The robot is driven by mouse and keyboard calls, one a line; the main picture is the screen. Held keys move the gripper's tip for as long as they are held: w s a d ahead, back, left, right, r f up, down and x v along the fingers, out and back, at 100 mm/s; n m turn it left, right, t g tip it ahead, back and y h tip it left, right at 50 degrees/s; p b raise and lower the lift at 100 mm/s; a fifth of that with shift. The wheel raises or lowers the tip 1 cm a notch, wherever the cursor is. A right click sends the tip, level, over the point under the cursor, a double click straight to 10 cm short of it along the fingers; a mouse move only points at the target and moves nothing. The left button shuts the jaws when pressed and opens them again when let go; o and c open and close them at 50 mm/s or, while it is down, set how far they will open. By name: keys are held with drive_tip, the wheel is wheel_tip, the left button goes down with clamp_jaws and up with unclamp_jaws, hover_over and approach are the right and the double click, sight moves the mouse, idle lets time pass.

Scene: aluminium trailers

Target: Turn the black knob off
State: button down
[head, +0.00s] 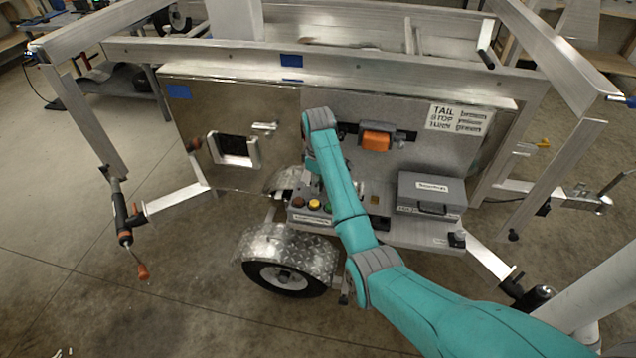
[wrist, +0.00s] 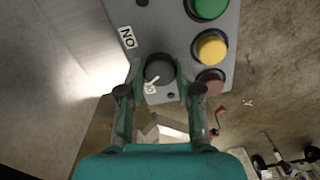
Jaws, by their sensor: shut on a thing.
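The black knob (wrist: 159,69) sits on a grey control panel (wrist: 165,25) in the wrist view. My gripper (wrist: 159,78) has one finger on each side of the knob and is shut on it. An ON label (wrist: 127,37) is up and left of the knob. A second small white label (wrist: 150,86), only partly legible, is just below it. In the head view the control box (head: 309,218) stands on the trailer shelf beside my arm. The knob and my gripper's fingers cannot be made out there.
Green (wrist: 209,7), yellow (wrist: 211,48) and dark red (wrist: 210,81) buttons line the panel right of my gripper. A grey case (head: 430,194) stands on the shelf to the right. A wheel fender (head: 290,248) is below left. Aluminium rails surround the trailer.

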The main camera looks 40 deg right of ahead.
drive_tip(key=shift+n, duration=1.1)
drive_tip(key=shift+f, duration=0.1)
drive_tip(key=c, duration=0.8)
unclamp_jaws()
drive_tip(key=shift+o, duration=0.2)
